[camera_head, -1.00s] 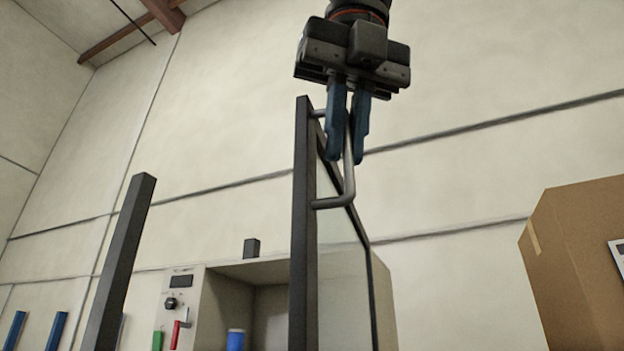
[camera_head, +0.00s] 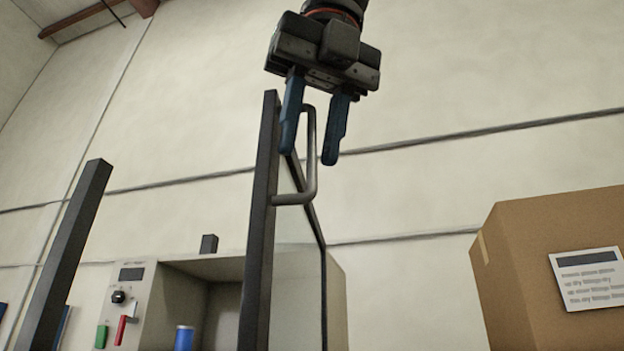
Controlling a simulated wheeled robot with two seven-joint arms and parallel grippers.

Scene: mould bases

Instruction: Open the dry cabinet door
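The dry cabinet door (camera_head: 260,230) is a dark-framed glass panel standing swung out, seen nearly edge-on. Its grey bar handle (camera_head: 312,178) is on the right-hand face. The pale cabinet (camera_head: 338,310) behind it shows an open interior to the left of the door edge. My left gripper (camera_head: 308,156) hangs above from the top, its blue fingers spread open. The upper part of the handle lies between the fingers in this view, with gaps on both sides. My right gripper is out of view.
A control panel (camera_head: 124,300) with a display, knob and green and red parts sits left of the opening. A blue object (camera_head: 184,338) shows at the opening. A dark post (camera_head: 68,255) stands at left. A cardboard box (camera_head: 520,270) is at right.

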